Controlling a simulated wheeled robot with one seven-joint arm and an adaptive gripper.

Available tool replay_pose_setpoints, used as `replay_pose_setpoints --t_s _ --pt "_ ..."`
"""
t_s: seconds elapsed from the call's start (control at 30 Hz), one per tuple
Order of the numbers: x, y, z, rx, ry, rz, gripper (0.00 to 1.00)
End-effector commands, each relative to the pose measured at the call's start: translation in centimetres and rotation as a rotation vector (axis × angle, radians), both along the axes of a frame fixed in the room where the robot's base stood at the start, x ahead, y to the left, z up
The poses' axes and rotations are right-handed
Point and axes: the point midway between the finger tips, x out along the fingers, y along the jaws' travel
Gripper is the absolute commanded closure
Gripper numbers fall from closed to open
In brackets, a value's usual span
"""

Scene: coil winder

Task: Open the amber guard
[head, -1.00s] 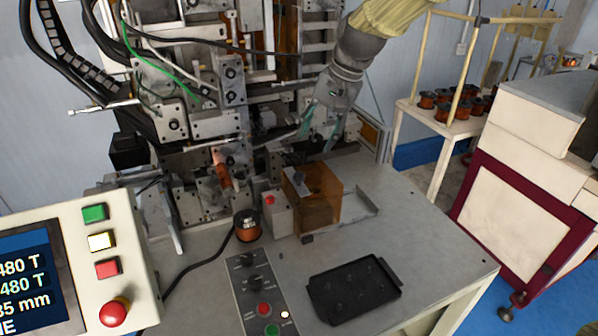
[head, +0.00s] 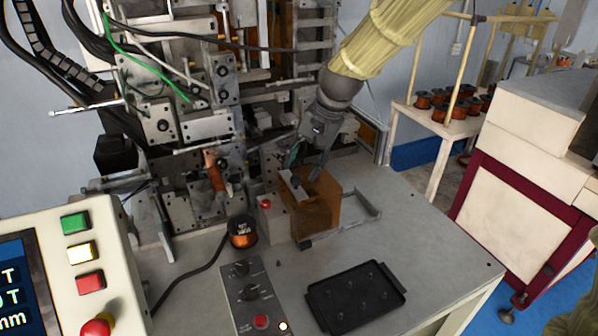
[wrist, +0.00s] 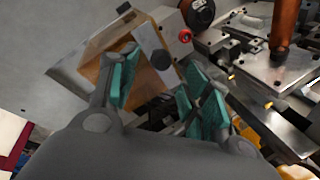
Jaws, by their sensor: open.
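The amber guard (head: 318,212) is a translucent orange-brown box on the machine table, with a light metal plate carrying a dark knob on its upper left edge. It looks closed. In the wrist view the guard (wrist: 103,60) lies beyond my fingers, with the metal plate (wrist: 150,37) and the dark knob (wrist: 161,59) near the picture's middle. My gripper (head: 309,180) is right above the guard's top, pointing down. In the wrist view my gripper (wrist: 160,88) has its teal finger pads spread apart, with the knob between and just beyond them. Contact cannot be told.
A small box with a red button (head: 265,204) stands just left of the guard. A copper coil spool (head: 242,232) and a control panel (head: 250,290) are nearer. A black tray (head: 356,297) lies in front. The winder's metalwork (head: 200,130) rises behind on the left.

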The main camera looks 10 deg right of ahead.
Motion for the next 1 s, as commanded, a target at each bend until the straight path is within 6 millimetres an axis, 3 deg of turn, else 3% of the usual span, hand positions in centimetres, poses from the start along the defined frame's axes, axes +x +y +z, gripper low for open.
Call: replay_pose_setpoints --t_s 0.4,0.83,1.0 --pt "0.7 1.2 -3.8 0.000 0.001 0.001 0.52" --pt "0.8 1.3 -4.4 0.000 0.000 0.000 0.52" --pt "0.8 1.3 -4.4 0.000 0.000 0.000 0.81"
